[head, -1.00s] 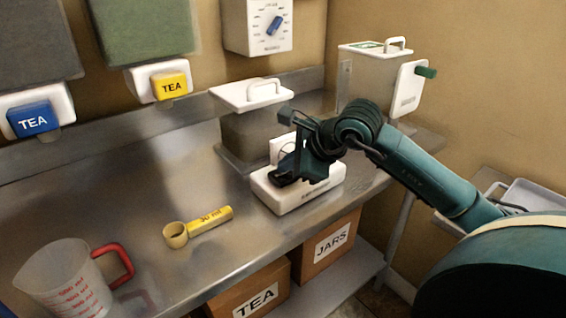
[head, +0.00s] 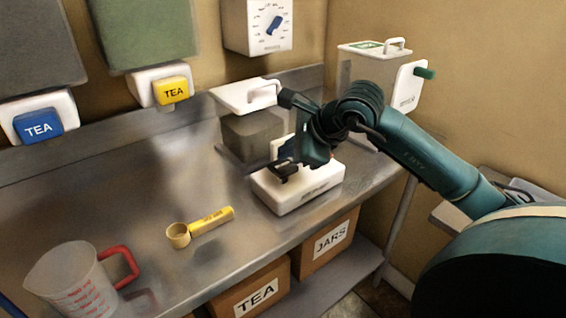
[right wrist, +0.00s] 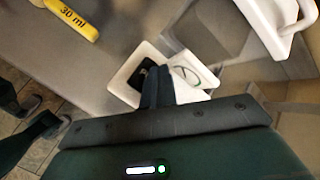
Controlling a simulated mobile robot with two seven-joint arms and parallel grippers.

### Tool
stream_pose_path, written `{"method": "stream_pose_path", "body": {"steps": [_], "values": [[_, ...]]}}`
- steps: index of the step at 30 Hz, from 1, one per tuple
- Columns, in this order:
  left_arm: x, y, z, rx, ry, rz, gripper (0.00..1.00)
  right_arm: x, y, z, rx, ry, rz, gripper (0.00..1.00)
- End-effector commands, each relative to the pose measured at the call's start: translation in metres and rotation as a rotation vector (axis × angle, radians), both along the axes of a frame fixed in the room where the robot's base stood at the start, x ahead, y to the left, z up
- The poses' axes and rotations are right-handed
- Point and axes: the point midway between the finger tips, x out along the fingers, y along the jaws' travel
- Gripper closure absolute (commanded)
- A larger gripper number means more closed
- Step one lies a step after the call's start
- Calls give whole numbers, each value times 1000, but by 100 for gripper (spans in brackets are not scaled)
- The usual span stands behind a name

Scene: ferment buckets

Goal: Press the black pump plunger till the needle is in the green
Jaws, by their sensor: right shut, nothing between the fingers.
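The white pump base (head: 310,193) sits on the steel counter, with a white upright part (head: 277,147) at its back, mostly hidden by my right gripper. The black plunger (head: 284,170) stands on the base. My right gripper (head: 300,162) is shut and empty, just above and beside the plunger; I cannot tell whether they touch. In the right wrist view the shut fingers (right wrist: 157,88) partly overlap the plunger (right wrist: 146,74). A white gauge face (right wrist: 190,75) shows beside them, but its needle and green zone are too small to read. My left gripper is out of view.
A white-lidded container (head: 250,130) stands close behind the pump.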

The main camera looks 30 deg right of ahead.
Motion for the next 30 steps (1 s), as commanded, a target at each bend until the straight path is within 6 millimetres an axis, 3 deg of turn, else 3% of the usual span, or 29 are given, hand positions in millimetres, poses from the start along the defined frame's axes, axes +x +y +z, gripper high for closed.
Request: {"method": "stream_pose_path", "body": {"steps": [5, 19, 30], "values": [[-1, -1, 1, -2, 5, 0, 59, 0, 0, 4, -1, -2, 0, 100], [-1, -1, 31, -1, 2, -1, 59, 0, 0, 49, -1, -2, -1, 100], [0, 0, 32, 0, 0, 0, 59, 0, 0, 50, 0, -1, 0, 100]]}}
